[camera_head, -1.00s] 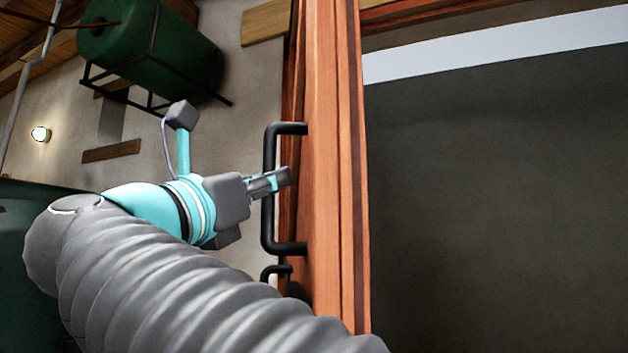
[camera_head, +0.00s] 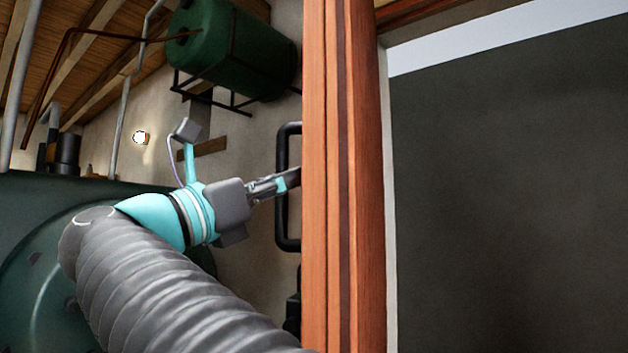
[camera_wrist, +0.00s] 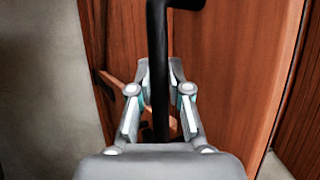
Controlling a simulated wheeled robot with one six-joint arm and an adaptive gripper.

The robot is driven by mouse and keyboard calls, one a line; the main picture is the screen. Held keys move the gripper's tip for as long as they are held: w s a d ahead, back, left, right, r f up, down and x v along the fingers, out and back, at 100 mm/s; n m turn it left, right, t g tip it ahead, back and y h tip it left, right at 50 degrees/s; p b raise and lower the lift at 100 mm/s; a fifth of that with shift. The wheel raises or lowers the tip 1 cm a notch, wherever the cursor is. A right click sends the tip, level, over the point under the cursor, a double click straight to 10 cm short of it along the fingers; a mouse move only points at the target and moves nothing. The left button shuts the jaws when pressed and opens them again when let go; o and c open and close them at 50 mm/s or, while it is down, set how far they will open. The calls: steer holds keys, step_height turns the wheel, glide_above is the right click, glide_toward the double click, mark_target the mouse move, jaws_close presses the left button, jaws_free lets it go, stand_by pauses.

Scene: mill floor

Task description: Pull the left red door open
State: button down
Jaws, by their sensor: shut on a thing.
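The red wooden door (camera_head: 342,180) is seen nearly edge-on in the head view, standing open beside a dark doorway. Its black bar handle (camera_head: 282,148) is on the left face. The door (camera_wrist: 235,75) and the handle (camera_wrist: 157,50) also show in the wrist view. My gripper (camera_head: 290,180) reaches the handle from the left, and its tips are partly hidden by the door edge. In the wrist view my gripper (camera_wrist: 160,95) has one finger on each side of the upright bar and is shut on it.
A dark opening (camera_head: 500,200) lies to the right of the door. A green tank (camera_head: 235,50) on a frame is high on the wall behind. A large dark green vessel (camera_head: 40,250) stands at the left. A wall lamp (camera_head: 140,137) glows.

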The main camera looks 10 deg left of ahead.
steer(key=c, duration=1.1)
jaws_free()
steer(key=shift+s, duration=0.1)
steer(key=v, duration=1.2)
steer(key=shift+d, duration=0.1)
